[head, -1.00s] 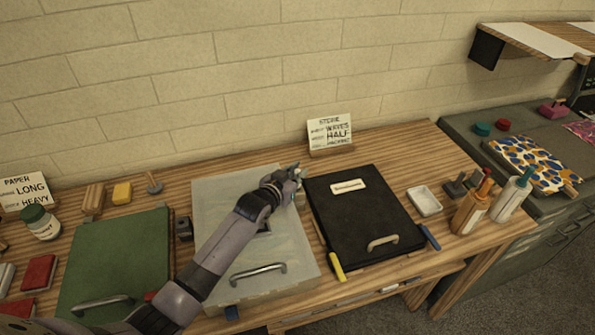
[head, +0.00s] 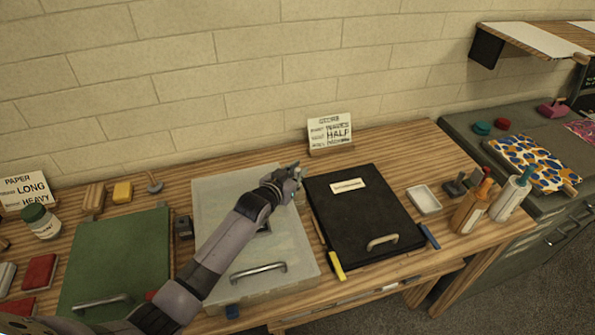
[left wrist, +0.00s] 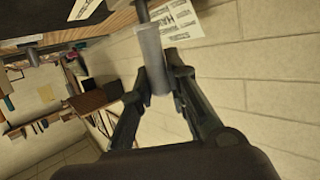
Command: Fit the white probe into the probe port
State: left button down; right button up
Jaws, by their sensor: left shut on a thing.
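My left gripper (head: 294,173) is over the far right corner of the pale translucent-lidded tray (head: 225,190). In the left wrist view my left gripper (left wrist: 158,82) is shut on a pale grey-white cylinder, the probe (left wrist: 151,52). A thinner dark stem extends from the probe's far end. In the head view the probe is mostly hidden by the gripper. I cannot make out the probe port or whether the probe touches it. My right gripper is not in view.
A black-lidded tray (head: 365,215) lies just right of the gripper, a green-lidded tray (head: 120,255) to the left. A sign (head: 330,130) stands behind, near the wall. Bottles (head: 472,208) and a white dish (head: 424,200) stand at the right.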

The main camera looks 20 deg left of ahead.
pick_arm(q)
jog(key=shift+s+f, duration=0.15)
jog(key=shift+f, duration=0.2)
dwell(0.6)
jog(key=shift+r, duration=0.1)
jog(key=shift+w+r+p, duration=0.2)
jog(key=shift+r+p, duration=0.05)
jog(key=shift+p, duration=0.25)
dwell(0.9)
dwell(0.5)
jog(key=shift+s+f, duration=0.2)
jog(key=shift+f, duration=0.2)
dwell(0.5)
jog(key=shift+r, duration=0.1)
dwell(0.4)
